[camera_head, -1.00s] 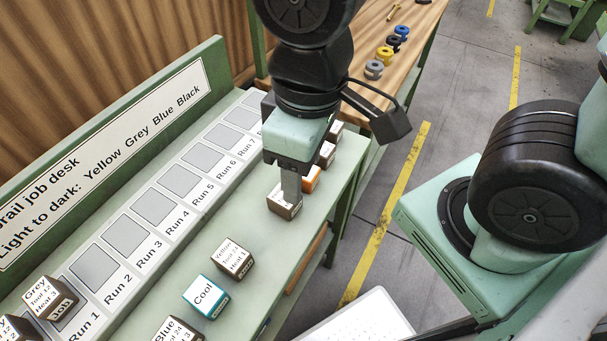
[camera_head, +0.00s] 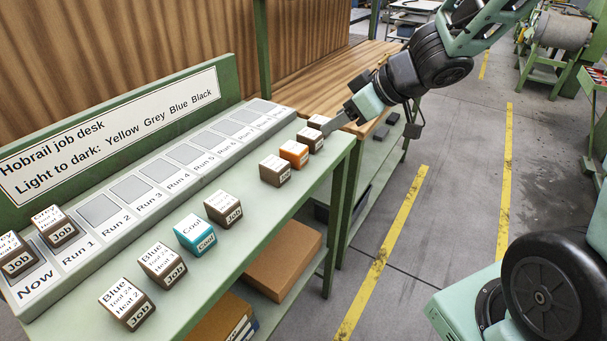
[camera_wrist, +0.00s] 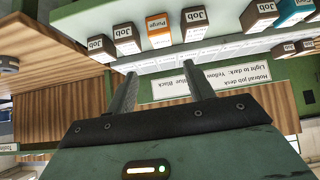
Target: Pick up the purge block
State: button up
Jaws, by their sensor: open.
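The purge block (camera_head: 294,153) is a small orange cube with a white label, standing on the green job desk (camera_head: 243,219) in a row with brown job blocks. A brown block (camera_head: 275,170) stands on its near side, and others (camera_head: 311,138) on its far side. In the wrist view the purge block (camera_wrist: 159,30) reads "Purge" and lies ahead of the fingertips. My gripper (camera_head: 337,122) is tilted beside the far end of the row, apart from the purge block. In the wrist view my gripper (camera_wrist: 160,78) is open with nothing between its fingers.
A teal Cool block (camera_head: 195,232) and several brown job blocks (camera_head: 162,264) stand nearer on the desk. The run slot rail (camera_head: 110,222) and a sign board (camera_head: 110,130) line the back. A wooden bench (camera_head: 350,68) stands beyond.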

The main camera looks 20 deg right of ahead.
aim_at(294, 147)
jog(key=b+x, duration=0.6)
jog(key=x, duration=0.5)
jog(key=shift+f, duration=0.35)
jog(key=shift+b+x, duration=1.45)
jog(key=shift+x, duration=1.55)
jog(key=shift+a+r, duration=0.2)
jog(key=shift+r, duration=0.05)
jog(key=c, duration=0.8)
